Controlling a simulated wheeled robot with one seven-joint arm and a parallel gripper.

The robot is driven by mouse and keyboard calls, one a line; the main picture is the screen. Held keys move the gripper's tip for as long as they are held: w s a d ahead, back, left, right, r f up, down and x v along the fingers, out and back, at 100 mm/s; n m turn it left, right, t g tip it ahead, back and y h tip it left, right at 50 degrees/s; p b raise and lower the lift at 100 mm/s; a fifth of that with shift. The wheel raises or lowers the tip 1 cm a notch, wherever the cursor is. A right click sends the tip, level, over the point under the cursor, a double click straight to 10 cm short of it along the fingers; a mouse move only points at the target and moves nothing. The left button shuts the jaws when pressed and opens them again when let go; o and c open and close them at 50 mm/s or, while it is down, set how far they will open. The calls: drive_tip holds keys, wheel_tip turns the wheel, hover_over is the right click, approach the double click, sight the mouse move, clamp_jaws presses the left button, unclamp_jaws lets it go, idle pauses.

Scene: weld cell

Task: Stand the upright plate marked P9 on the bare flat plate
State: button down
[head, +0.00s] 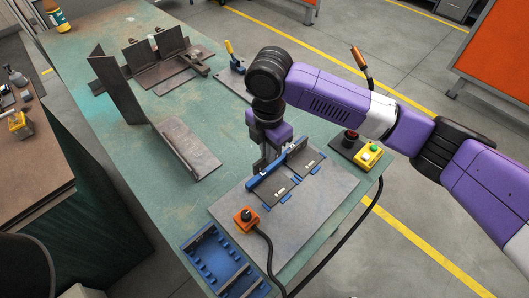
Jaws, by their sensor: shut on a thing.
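My gripper (271,150) points down over the fixture on the near part of the green table. It is shut on a thin grey upright plate, mostly hidden by the fingers and a blue bar (262,180); no P9 mark is legible. Two dark flat plates lie in front of the bar: one at the left (272,188) and one at the right (308,163), each with small pale marks. Blue locators hold their edges. I cannot tell whether the held plate touches a flat plate.
The fixture sits on a grey base plate (326,200) with an orange button box (246,219). A blue rack (218,262) stands at the front left. Angled steel pieces (186,148) stand further back. A yellow-green button box (368,156) is at the right edge.

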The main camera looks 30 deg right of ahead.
sight(267, 165)
drive_tip(key=shift+f+b, duration=2.15)
drive_tip(key=shift+f, duration=0.5)
drive_tip(key=shift+f+b, duration=0.55)
drive_tip(key=shift+f, duration=1.2)
idle(0.8)
drive_tip(key=c, duration=1.5)
unclamp_jaws()
drive_tip(key=shift+r, duration=0.1)
drive_tip(key=shift+r+p, duration=3.45)
drive_tip(key=shift+r, duration=0.45)
